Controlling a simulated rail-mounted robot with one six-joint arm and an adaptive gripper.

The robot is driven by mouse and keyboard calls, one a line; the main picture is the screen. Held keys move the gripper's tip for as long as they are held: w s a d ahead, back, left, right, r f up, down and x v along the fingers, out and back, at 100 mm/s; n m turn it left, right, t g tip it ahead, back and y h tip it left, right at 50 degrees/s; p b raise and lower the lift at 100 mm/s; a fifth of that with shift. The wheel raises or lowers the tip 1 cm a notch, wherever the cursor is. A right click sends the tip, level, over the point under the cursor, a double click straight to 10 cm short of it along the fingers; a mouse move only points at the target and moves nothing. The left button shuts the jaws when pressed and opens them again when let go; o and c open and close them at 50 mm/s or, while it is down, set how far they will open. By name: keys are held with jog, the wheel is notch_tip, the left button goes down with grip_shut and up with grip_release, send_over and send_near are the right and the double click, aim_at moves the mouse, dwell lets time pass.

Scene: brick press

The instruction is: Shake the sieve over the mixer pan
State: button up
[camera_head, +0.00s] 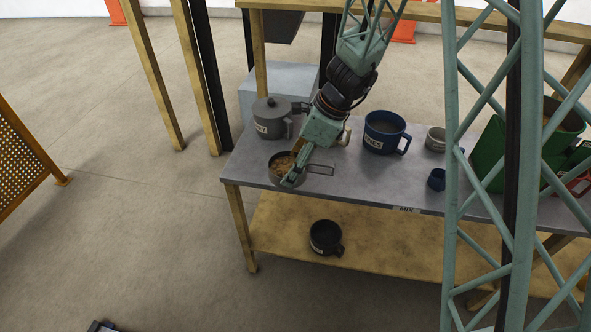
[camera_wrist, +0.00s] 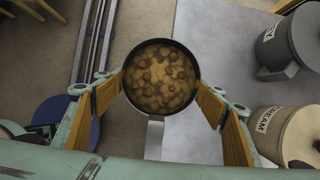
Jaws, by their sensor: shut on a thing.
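A small dark round vessel with a side handle, which I take for the sieve (camera_head: 281,159), is at the left part of the table's front edge and holds brown lumps. It also shows in the wrist view (camera_wrist: 194,62), between wood-faced fingers at its left and right sides. Its grey handle points down in that view. My gripper (camera_head: 290,180) points down at it and is shut on it. I cannot tell whether the sieve touches the tabletop. I cannot identify the mixer pan for certain; the tabletop edge carries a MIX label (camera_head: 406,210).
A lidded grey pot (camera_head: 270,122) stands close behind the sieve. A labelled blue mug (camera_head: 384,133), a grey cup (camera_head: 436,139), a small blue cup (camera_head: 437,179) and a green bin (camera_head: 488,150) stand to the right. A black pot (camera_head: 325,237) sits on the lower shelf.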

jog(key=w+a+r+p, duration=0.1)
jog(key=w+r+p, duration=0.3)
jog(key=r+p, duration=0.3)
jog(key=w+a+r+p, duration=0.1)
jog(key=w+r+p, duration=0.3)
jog(key=r+p, duration=0.3)
jog(key=w+a+r+p, duration=0.1)
jog(key=w+r+p, duration=0.4)
jog(key=r, duration=1)
jog(key=shift+a+r+n+p, duration=0.2)
jog(key=shift+a+n+p, duration=0.15)
jog(key=shift+p, duration=0.7)
jog(key=shift+d, duration=0.1)
